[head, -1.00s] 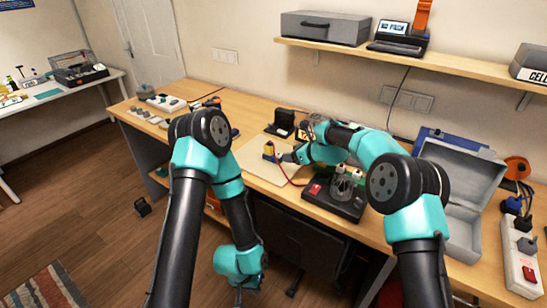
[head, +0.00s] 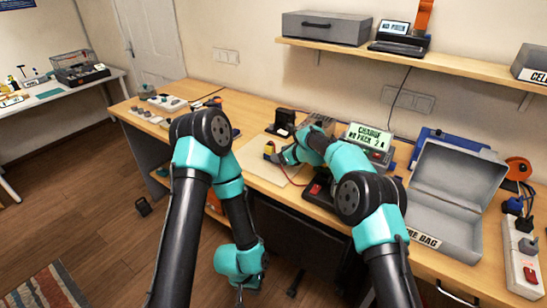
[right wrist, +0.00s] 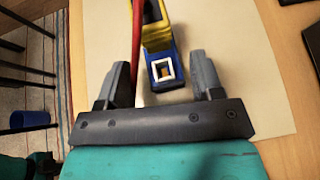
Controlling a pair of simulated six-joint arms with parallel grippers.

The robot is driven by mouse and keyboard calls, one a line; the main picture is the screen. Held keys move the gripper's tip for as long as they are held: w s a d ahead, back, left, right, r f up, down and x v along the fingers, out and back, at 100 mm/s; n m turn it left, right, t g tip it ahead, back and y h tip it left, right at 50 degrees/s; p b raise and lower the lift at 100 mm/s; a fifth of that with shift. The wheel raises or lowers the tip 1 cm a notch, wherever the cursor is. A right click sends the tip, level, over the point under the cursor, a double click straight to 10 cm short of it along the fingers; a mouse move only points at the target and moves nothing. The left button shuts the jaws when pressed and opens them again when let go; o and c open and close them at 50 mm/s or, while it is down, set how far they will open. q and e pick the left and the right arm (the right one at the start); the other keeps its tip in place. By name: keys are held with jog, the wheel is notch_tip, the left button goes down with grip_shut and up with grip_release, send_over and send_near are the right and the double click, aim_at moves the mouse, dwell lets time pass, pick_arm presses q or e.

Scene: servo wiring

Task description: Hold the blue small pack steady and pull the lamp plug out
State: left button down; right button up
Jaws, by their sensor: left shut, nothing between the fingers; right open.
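The small pack, blue with yellow, lies on a cream mat (head: 250,165). In the right wrist view the pack (right wrist: 161,60) shows a white-framed socket with orange inside at its near end. My right gripper (right wrist: 162,78) is open, its fingers on either side of that near end, with no clear contact. A red cable (right wrist: 136,45) runs along beside the left-hand finger. In the head view the pack (head: 269,147) is just beyond my right gripper (head: 276,156). My left gripper (head: 239,291) is shut and empty, low in front of the desk. I cannot make out the lamp plug.
A black device with a red switch (head: 318,188) is partly hidden by my right arm. A charger display (head: 371,135) stands behind it. An open grey case (head: 455,190) and a white power strip (head: 520,255) are at the right. A black holder (head: 285,120) stands behind the mat.

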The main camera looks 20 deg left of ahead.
jog(key=shift+x, duration=1.5)
jog(key=c, duration=0.6)
pick_arm(q)
jog(key=c, duration=0.7)
grip_release()
